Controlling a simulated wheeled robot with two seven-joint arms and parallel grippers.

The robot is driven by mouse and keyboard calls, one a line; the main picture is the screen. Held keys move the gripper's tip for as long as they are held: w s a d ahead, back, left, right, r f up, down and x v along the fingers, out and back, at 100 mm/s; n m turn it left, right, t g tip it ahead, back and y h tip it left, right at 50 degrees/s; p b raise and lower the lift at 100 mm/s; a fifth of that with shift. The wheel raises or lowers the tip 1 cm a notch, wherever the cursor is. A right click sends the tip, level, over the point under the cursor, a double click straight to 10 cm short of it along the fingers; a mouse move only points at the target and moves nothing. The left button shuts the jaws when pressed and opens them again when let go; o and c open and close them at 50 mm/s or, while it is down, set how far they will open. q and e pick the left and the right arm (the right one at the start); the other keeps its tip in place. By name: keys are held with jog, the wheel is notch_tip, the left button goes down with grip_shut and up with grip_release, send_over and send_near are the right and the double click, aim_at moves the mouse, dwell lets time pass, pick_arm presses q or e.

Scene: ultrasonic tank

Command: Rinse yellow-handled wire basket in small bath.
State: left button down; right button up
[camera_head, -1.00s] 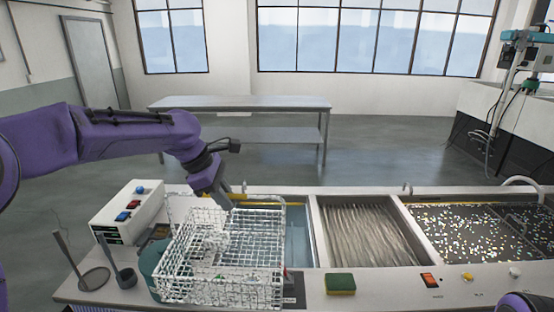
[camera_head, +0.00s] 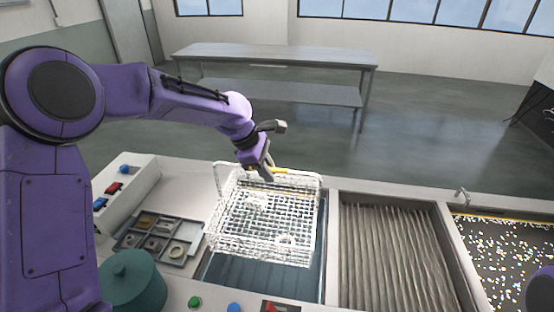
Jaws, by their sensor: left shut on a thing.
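The wire basket (camera_head: 268,240) is a white mesh box with a yellow handle (camera_head: 292,171) at its back rim. A few small pale pieces show inside it. My left gripper (camera_head: 264,172) is at the back rim by the handle, shut on the basket. The basket hangs over the leftmost bath (camera_head: 262,281), whose bluish liquid shows below its front side. I cannot tell whether its bottom touches the liquid. My right gripper is out of view; only a purple piece of my right arm shows at the lower right.
A parts tray (camera_head: 158,238) and a teal lidded pot (camera_head: 132,283) stand left of the bath, near a white control box (camera_head: 128,188). Right of it are a rippled grey tank (camera_head: 395,260) and a speckled tank (camera_head: 505,255). A metal table (camera_head: 275,55) stands behind.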

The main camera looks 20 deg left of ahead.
pick_arm(q)
jog(key=b, duration=0.2)
send_over(269, 224)
jog(key=shift+d+f, duration=0.15)
jog(key=shift+f, duration=6.7)
jog(key=shift+f+b, duration=1.95)
jog(key=shift+f, duration=3.15)
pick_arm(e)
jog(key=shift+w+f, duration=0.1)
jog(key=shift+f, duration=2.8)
pick_arm(q)
jog(key=shift+r, duration=0.15)
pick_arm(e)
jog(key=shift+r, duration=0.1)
